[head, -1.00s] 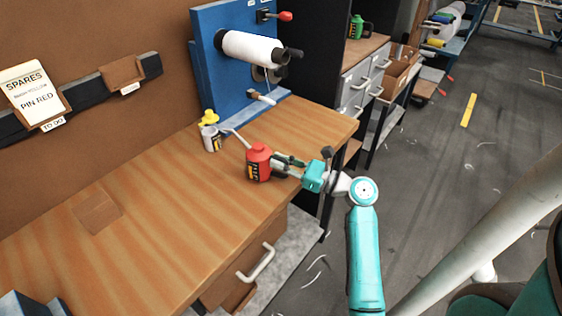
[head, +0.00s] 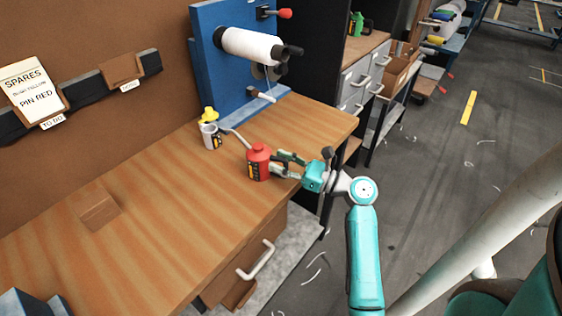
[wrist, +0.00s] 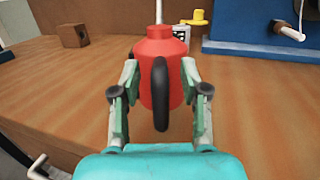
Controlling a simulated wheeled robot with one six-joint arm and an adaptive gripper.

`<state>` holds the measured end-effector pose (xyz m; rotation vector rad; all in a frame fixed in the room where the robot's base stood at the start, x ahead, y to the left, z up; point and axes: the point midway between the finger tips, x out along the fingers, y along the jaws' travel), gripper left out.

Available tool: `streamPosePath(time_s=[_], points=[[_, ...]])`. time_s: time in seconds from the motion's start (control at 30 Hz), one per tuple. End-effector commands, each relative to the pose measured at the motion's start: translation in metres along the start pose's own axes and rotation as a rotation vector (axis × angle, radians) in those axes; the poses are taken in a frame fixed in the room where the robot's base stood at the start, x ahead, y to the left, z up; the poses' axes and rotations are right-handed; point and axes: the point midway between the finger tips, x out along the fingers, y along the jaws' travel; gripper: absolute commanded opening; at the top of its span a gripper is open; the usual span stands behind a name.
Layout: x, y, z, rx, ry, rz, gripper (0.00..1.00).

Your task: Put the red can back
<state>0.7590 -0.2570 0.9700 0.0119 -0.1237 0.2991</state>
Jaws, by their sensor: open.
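The red can (head: 258,162) stands upright on the wooden bench, near its right front part. It has a thin pale spout, and its dark handle faces my gripper. In the wrist view the red can (wrist: 163,72) is in the middle, between the fingers. My gripper (head: 283,164) is open around the can's near side. In the wrist view the gripper's fingers (wrist: 160,82) stand left and right of the can, with a small gap at each side.
A white can with a yellow top (head: 210,130) stands behind the red can. A blue panel with a white spool (head: 252,47) rises at the bench's back. A small brown block (head: 99,210) lies at left. The bench (head: 160,230) is clear in front.

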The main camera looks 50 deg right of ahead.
Motion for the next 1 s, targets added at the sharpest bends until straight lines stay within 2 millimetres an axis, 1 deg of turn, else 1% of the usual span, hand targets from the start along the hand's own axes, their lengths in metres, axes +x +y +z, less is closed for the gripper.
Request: streamPosePath(time_s=[0.13, 0.4, 0.5, 0.7, 1.0], points=[[-0.015, -0.001, 0.0, 0.0, 0.0, -0.004, 0.45], [-0.055, -0.001, 0.0, -0.001, -0.001, -0.004, 0.45], [-0.065, -0.001, 0.0, -0.001, -0.001, -0.003, 0.45], [-0.073, 0.0, 0.0, -0.001, -0.001, 0.0, 0.45], [-0.073, 0.0, 0.0, -0.001, -0.001, 0.0, 0.45]])
